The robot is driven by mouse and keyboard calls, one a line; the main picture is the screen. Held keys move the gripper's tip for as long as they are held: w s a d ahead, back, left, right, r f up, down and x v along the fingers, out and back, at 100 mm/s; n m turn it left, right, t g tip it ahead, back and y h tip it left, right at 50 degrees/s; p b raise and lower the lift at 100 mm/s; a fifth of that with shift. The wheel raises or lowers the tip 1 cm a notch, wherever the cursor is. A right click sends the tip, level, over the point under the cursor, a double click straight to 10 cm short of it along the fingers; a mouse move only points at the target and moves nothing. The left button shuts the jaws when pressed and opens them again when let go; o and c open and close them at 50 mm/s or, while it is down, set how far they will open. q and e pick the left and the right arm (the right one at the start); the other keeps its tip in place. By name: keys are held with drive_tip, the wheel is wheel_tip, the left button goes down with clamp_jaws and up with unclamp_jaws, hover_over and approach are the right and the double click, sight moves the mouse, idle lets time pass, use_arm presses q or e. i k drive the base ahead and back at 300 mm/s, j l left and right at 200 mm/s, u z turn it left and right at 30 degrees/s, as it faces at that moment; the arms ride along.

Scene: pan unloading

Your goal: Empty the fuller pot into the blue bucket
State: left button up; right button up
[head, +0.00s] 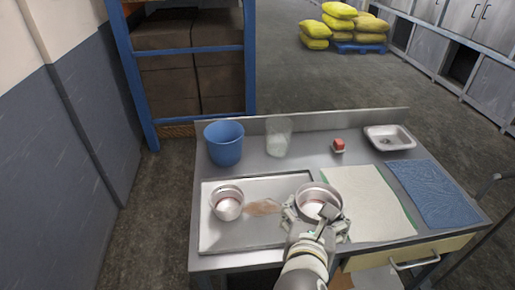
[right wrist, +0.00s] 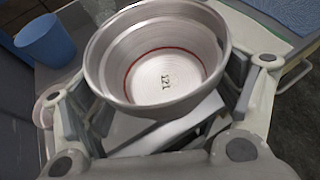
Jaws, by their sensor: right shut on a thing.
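The blue bucket (head: 223,143) stands at the back left of the metal table; it also shows in the right wrist view (right wrist: 45,41). One metal pot (head: 227,203) stands on the left part of the grey tray (head: 222,240). A second metal pot (head: 318,198) is at the tray's right end, held by my right gripper (head: 316,216). In the right wrist view this pot (right wrist: 160,65) sits between the fingers, with a red ring and the mark "121" on its inside bottom; I see no contents in it. My left gripper is not in view.
A clear container (head: 278,137) stands right of the bucket. A small red-topped item (head: 338,146) and a metal dish (head: 390,138) are at the back right. A pale mat (head: 367,200) and a blue mat (head: 436,192) lie at right. A brownish patch (head: 263,207) lies between the pots.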

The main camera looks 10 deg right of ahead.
sight(224, 139)
drive_tip(key=i+l, duration=0.1)
drive_tip(key=l, duration=0.2)
drive_tip(key=i+l, duration=0.1)
drive_tip(key=l, duration=0.25)
drive_tip(key=i+l, duration=0.1)
drive_tip(key=l, duration=0.2)
drive_tip(key=l+u, duration=0.25)
drive_tip(key=i+l+u, duration=0.1)
drive_tip(key=l+u, duration=0.2)
drive_tip(key=u, duration=1.4)
